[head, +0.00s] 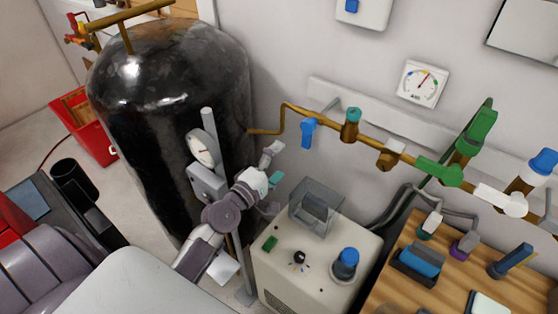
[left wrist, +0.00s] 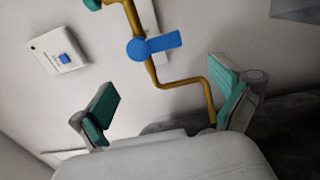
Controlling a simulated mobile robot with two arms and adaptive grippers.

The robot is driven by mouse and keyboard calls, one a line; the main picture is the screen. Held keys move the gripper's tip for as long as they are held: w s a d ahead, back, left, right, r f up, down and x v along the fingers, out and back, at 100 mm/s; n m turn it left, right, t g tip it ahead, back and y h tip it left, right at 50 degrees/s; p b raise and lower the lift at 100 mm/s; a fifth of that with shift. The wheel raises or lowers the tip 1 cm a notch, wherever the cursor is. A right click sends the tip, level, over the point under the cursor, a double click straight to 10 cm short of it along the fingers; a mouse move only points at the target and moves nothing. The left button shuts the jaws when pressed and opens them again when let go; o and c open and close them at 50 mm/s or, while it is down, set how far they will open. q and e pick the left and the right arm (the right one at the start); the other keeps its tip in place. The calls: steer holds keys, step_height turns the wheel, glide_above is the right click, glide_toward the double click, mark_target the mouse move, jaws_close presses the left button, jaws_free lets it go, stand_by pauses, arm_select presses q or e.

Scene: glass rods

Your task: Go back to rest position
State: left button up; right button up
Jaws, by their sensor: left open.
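My left arm reaches up from the bottom of the head view. Its gripper (head: 275,162) is in front of the black tank's right side, near the brass pipe. In the left wrist view the gripper (left wrist: 165,105) shows two teal-padded fingers wide apart with nothing between them. The blue valve handle (left wrist: 155,46) on the brass pipe (left wrist: 185,83) lies beyond the fingers and apart from them. In the head view the blue handle (head: 309,132) hangs right of the gripper. My right gripper does not show in either view.
The black tank (head: 165,75) stands on the left with a round gauge (head: 202,150) on a post. A beige box (head: 315,255) with knobs stands below right of the gripper. A wooden table (head: 460,285) holds several small items at right. A red bin (head: 88,130) sits far left.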

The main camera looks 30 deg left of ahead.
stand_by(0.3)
arm_select(q)
steer(key=s+d+f+m+g+h, duration=0.3)
steer(key=s+d+f+m+g, duration=0.4)
steer(key=s+d+m, duration=0.35)
steer(key=s+a+f+m+g+y, duration=0.2)
steer(key=s+m+g+y, duration=0.15)
steer(key=s, duration=0.55)
steer(key=s+a+f+m+g+y, duration=0.2)
steer(key=s+m+g, duration=0.25)
steer(key=s, duration=0.35)
step_height(320, 180, down, 27)
steer(key=s+b, duration=0.1)
steer(key=s+a+f+g, duration=0.1)
steer(key=s+a+f, duration=0.1)
steer(key=s+f, duration=1.4)
steer(key=shift+s+a+f+g+b, duration=0.2)
steer(key=shift+s+f+g+b, duration=0.1)
steer(key=shift+f+g+b, duration=0.15)
